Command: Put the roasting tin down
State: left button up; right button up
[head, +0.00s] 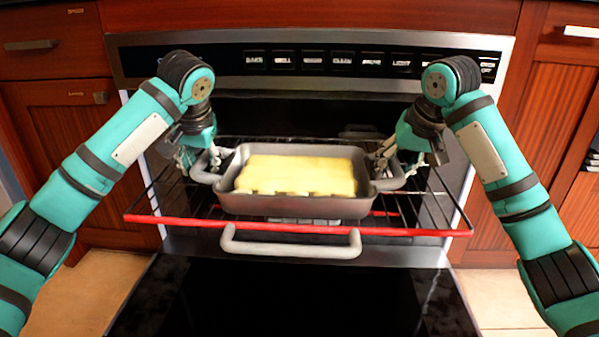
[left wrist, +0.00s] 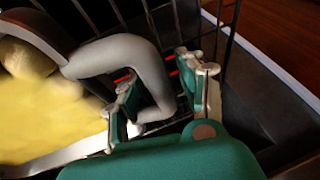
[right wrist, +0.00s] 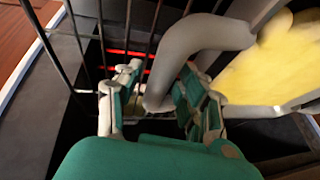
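The grey roasting tin (head: 295,204) holds a yellow block of food (head: 295,174) and appears to rest level on the pulled-out oven rack (head: 420,205), which has a red front bar. My left gripper (head: 198,160) is at the tin's left handle (left wrist: 152,68), its two fingers (left wrist: 160,92) apart on either side of the handle with a gap visible. My right gripper (head: 392,158) is at the tin's right handle (right wrist: 190,40). Its fingers (right wrist: 158,95) are also apart, on either side of that handle. The tin's underside is hidden.
The oven cavity behind the rack is dark, below a control panel (head: 330,60) with a row of buttons. A grey handle (head: 290,243) sits just below the rack's front. A black glossy surface (head: 290,300) lies lower in front. Wooden cabinets (head: 60,125) flank the oven.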

pick_arm(q)
jog(key=v, duration=1.1)
jog(key=shift+s+r, duration=0.1)
jog(key=shift+r, duration=0.2)
pick_arm(e)
jog(key=shift+s+r, duration=0.1)
jog(key=shift+r, duration=0.05)
pick_arm(q)
jog(key=shift+d+r, duration=0.1)
pick_arm(e)
jog(key=v, duration=1.1)
jog(key=shift+r, duration=0.3)
pick_arm(q)
jog(key=shift+s, duration=0.1)
pick_arm(e)
jog(key=shift+s+d, duration=0.1)
jog(key=shift+s, duration=0.05)
